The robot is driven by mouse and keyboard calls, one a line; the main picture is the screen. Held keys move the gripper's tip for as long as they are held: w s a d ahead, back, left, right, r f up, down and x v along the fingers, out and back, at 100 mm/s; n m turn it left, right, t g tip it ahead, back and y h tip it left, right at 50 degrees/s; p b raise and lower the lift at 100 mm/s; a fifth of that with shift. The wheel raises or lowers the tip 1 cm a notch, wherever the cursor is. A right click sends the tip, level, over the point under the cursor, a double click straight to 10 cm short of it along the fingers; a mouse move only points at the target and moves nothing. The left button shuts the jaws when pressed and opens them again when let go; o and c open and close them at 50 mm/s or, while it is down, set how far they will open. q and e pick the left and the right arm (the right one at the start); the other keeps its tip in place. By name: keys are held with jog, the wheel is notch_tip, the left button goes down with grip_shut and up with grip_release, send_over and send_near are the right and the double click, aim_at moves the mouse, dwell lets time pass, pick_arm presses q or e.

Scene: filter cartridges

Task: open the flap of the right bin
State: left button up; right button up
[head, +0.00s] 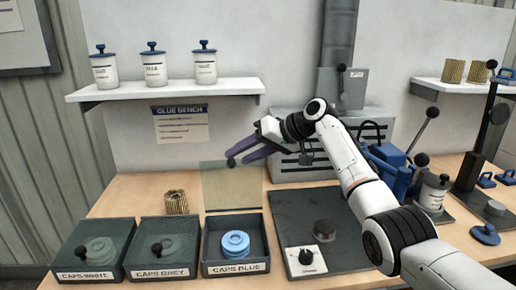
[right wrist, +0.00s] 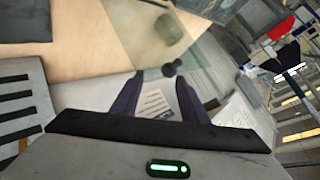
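The right bin (head: 236,268), labelled CAPS BLUE, holds a stack of blue caps (head: 235,243) and is uncovered on top. Its clear flap (head: 226,190) stands raised behind the bin, with a dark knob (head: 231,162) near its top edge. In the right wrist view the flap (right wrist: 128,22) and knob (right wrist: 172,68) also show. My right gripper (head: 243,150) is open, its purple fingers close to the knob. In the wrist view the knob lies just beyond the gap between the fingertips (right wrist: 164,76), and the fingers do not close on it. My left gripper is out of view.
The CAPS WHITE bin (head: 62,264) and CAPS GREY bin (head: 138,262) have flaps down. A ribbed cartridge (head: 176,202) stands behind them. A dark mat (head: 290,215) lies right of the blue bin, and a shelf (head: 165,90) with jars hangs above.

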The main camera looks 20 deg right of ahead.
jog(key=v, duration=0.5)
jog(key=shift+s+d+b, duration=0.15)
jog(key=shift+d+b, duration=0.15)
jog(key=d+r+p, duration=0.3)
jog(key=d+r, duration=0.5)
jog(key=shift+s+d+r, duration=0.15)
jog(key=shift+s+d, duration=0.05)
jog(key=shift+s, duration=0.1)
dwell(0.8)
jog(key=shift+s, duration=0.1)
dwell(0.4)
